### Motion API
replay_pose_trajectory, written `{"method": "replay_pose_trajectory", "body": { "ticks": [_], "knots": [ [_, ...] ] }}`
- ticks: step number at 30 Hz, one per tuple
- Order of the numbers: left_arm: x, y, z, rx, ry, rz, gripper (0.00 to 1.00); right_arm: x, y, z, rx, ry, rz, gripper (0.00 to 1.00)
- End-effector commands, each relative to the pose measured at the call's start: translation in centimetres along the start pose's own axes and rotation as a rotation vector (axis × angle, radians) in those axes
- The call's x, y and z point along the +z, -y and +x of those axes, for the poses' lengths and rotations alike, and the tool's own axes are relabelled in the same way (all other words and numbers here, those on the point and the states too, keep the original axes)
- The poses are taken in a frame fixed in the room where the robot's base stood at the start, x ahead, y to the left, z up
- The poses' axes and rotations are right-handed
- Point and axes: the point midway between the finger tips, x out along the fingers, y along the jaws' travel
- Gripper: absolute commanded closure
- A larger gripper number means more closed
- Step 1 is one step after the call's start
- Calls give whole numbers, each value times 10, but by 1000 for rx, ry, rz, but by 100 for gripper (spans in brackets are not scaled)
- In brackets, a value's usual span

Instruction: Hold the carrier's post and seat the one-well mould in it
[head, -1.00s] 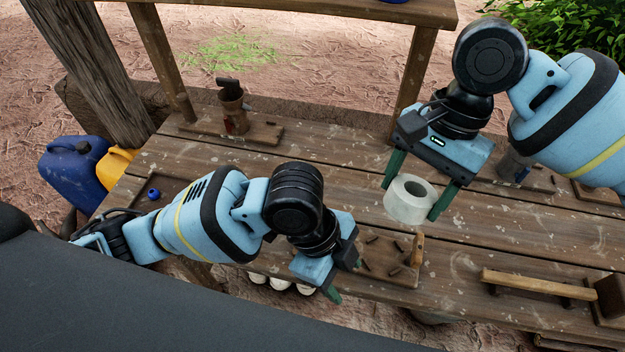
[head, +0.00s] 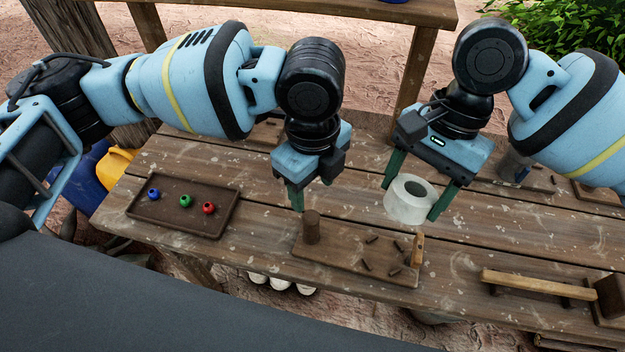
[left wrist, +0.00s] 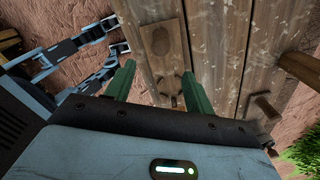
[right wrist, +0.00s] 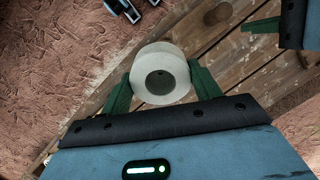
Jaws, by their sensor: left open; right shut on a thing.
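The carrier (head: 340,254) is a brown board on the bench. Its round upright post (head: 312,229) stands at the left end, with several short pegs and a pale upright piece at the right. My left gripper (head: 312,191) is open just above and behind the post, apart from it as far as I can tell. In the left wrist view its fingers frame a brown board. My right gripper (head: 411,193) is shut on the one-well mould (head: 405,208), a pale cylinder with one round hole. The mould also shows in the right wrist view (right wrist: 160,66).
A shallow brown tray (head: 222,224) with a blue, a green and a red bead lies to the left. A wooden bar (head: 535,284) on supports stands at the right. A shelf (head: 300,12) crosses the back. The bench between tray and carrier is clear.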

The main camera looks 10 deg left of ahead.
Motion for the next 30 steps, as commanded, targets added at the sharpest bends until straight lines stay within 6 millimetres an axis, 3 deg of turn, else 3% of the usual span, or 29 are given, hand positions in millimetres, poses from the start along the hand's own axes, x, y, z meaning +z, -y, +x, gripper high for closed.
{"method": "replay_pose_trajectory", "body": {
  "ticks": [6, 11, 30],
  "knots": [
    [1, 0, -1, 1, 4, 0, 46, 0, 0, 0, -1, 0, 0, 67],
    [1, 0, 10, 4, 3, 0, 46, 0, 0, 0, -1, 0, 0, 67],
    [1, 0, 106, 2, 4, -1, 46, 0, 0, 0, -1, 0, 0, 67]
  ]
}}
